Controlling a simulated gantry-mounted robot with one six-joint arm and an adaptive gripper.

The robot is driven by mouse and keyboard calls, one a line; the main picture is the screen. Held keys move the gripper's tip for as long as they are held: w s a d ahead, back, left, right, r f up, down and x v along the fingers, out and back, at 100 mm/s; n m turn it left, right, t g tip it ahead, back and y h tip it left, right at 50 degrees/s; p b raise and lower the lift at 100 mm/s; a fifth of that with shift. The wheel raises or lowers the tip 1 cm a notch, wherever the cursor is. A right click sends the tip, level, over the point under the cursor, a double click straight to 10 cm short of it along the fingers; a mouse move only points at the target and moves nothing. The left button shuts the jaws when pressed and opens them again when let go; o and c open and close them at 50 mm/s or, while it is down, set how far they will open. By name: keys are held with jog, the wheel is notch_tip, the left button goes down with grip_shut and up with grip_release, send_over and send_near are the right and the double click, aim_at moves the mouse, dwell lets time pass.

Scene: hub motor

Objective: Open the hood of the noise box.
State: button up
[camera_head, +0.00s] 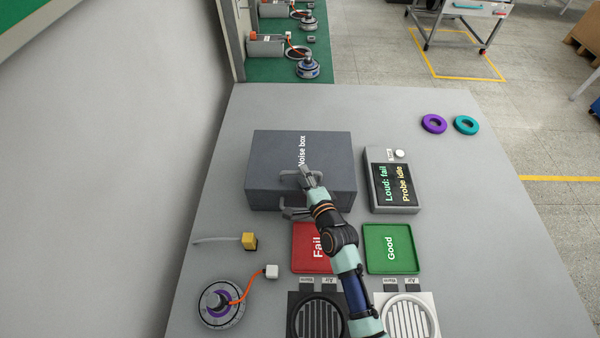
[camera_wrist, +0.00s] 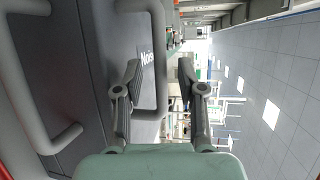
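The dark grey noise box (camera_head: 270,160) stands shut on the table, and its lettered hood fills the left of the wrist view (camera_wrist: 95,60). A grey handle (camera_head: 290,173) is on the hood, and a second handle (camera_head: 292,212) is on the lower front. My gripper (camera_head: 309,177) is at the hood handle. In the wrist view my gripper (camera_wrist: 158,72) is open. The hood handle's bar (camera_wrist: 160,45) shows between its fingers, the left finger on the loop's inner side and the right one outside. I see a gap on the right; contact is unclear.
A tester with a screen (camera_head: 392,182) stands right of the box. A red Fail tray (camera_head: 312,262) and a green Good tray (camera_head: 390,232) lie in front. A hub motor (camera_head: 221,304) with an orange cable is at front left. Purple (camera_head: 434,124) and teal (camera_head: 466,125) rings lie back right.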

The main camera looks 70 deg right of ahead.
jog(key=shift+x, duration=1.05)
grip_shut()
